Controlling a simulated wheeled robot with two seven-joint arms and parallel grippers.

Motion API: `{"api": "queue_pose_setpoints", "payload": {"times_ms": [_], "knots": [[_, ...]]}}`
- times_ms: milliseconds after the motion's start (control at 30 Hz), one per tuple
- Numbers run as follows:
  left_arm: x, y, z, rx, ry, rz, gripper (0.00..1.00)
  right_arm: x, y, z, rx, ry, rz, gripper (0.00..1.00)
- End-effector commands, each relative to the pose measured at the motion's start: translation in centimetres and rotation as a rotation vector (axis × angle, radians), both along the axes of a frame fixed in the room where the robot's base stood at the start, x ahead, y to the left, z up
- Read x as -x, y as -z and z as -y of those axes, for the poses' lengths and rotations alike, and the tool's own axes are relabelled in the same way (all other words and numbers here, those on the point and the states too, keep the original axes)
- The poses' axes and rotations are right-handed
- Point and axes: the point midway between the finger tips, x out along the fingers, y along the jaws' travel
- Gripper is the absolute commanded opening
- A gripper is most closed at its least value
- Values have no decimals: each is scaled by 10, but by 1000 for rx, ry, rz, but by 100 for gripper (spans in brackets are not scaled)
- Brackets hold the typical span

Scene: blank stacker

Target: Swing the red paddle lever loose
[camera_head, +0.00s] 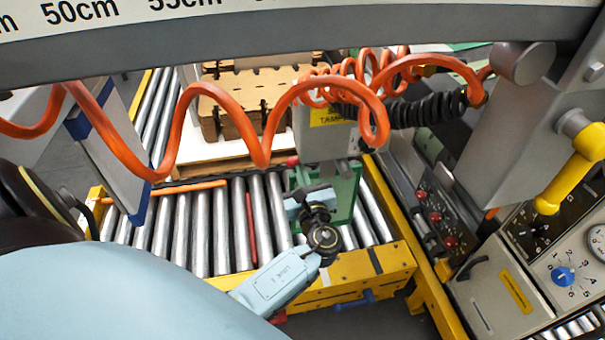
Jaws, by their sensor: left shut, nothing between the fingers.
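A small red rounded end (292,161) shows just beside the grey tamp head (325,135), above the rollers. I cannot tell whether it is the paddle lever's tip, as its shape is mostly hidden. My left gripper (300,182) is shut and empty, close below this red end and over the left edge of a green plate (345,190). Its fingers are small and partly hidden, and I cannot tell whether they touch anything. A thin red bar (252,228) lies along the rollers, to the left of my wrist. My right gripper is not in view.
The roller conveyor (183,235) has a yellow frame (375,268). Coiled orange hose (180,125) hangs across the view. Brown slotted boards (240,105) stand behind. A control panel (540,265) with a yellow handle (575,170) is at the right. Rollers at the left are mostly clear.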

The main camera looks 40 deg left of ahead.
Motion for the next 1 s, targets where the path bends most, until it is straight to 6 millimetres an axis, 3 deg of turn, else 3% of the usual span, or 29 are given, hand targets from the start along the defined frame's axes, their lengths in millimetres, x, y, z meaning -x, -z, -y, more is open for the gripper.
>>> {"api": "queue_pose_setpoints", "payload": {"times_ms": [233,700,1000], "knots": [[16,2,19,4,1,-2,0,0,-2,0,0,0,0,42],[77,6,92,2,0,-1,0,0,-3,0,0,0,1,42],[86,6,102,-1,-1,1,0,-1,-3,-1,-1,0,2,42]]}}
